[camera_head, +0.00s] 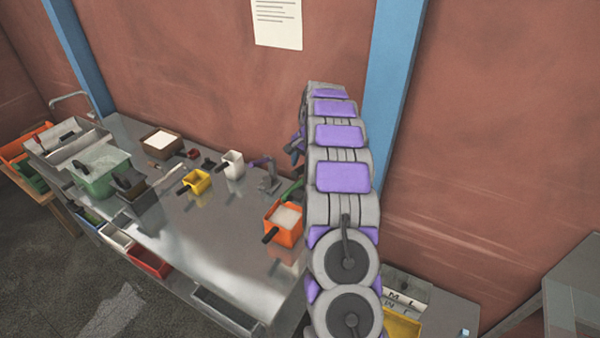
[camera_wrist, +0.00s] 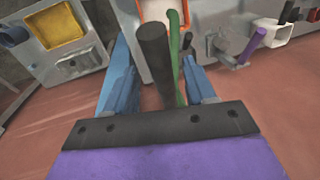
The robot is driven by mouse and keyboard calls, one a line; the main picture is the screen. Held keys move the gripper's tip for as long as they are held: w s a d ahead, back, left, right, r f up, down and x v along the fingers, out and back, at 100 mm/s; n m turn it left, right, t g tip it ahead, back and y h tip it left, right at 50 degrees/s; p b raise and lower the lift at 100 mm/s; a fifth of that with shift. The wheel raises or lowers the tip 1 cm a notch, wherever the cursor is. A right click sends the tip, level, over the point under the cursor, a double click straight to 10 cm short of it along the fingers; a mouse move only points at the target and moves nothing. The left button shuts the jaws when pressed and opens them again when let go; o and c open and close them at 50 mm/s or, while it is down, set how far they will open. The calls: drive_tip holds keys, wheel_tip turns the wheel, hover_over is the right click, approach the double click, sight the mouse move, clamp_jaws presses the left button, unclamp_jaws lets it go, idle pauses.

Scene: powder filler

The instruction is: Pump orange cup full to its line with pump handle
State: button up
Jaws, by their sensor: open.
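The orange cup (camera_head: 272,218) stands on the metal bench with white powder showing inside and its black handle toward the front left. Its level line cannot be made out. Part of the cup's orange rim (camera_wrist: 146,12) shows at the top of the wrist view. A dark bar (camera_wrist: 152,50), which looks like the pump handle, rises between the fingers of my gripper (camera_wrist: 157,55). A thin green rod (camera_wrist: 178,65) runs beside the bar. My gripper is open around them; contact cannot be told. My arm hides most of the pump in the head view, where a green curved part (camera_head: 292,191) shows.
A grey stand with a purple lever (camera_head: 262,161), a white cup (camera_head: 233,164) and a yellow cup (camera_head: 198,181) stand left of the orange cup. A green bin (camera_head: 100,178) and a brown powder box (camera_head: 160,143) are farther left. The front middle of the bench is clear.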

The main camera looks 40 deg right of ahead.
drive_tip(key=f, duration=0.4)
drive_tip(key=shift+w+a+p, duration=0.2)
drive_tip(key=shift+w+p, duration=0.1)
drive_tip(key=shift+w, duration=0.05)
drive_tip(key=shift+w+a+f, duration=0.1)
drive_tip(key=shift+a+f, duration=0.2)
drive_tip(key=shift+f, duration=0.25)
drive_tip(key=shift+d, duration=0.1)
drive_tip(key=shift+c, duration=0.3)
drive_tip(key=shift+d, duration=0.15)
drive_tip(key=shift+c, duration=1.4)
clamp_jaws()
